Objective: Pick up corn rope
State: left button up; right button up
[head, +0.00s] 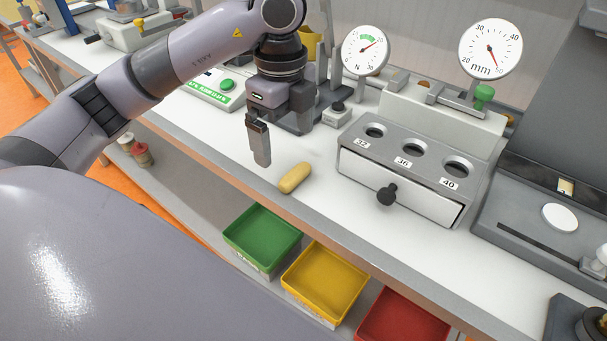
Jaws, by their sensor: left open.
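The corn rope (295,178), a short pale-yellow rounded piece, lies on the white worktop close to its front edge. My left gripper (261,158) points down above the worktop, just to the left of the piece and apart from it. Its fingers are open and overlap in this view, and nothing shows between them. My right gripper is not in view.
A grey sizing box (410,165) with holes marked 32, 36 and 40 and a black knob stands to the right. Green (262,240), yellow (325,283) and red (403,318) trays sit below the front edge. Two dial gauges stand behind.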

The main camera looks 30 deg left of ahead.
aim_at(290, 174)
pick_arm(q)
jog(key=f, duration=0.6)
jog(key=shift+w+d+f, duration=0.2)
jog(key=shift+f, duration=0.1)
jog(key=c, duration=0.7)
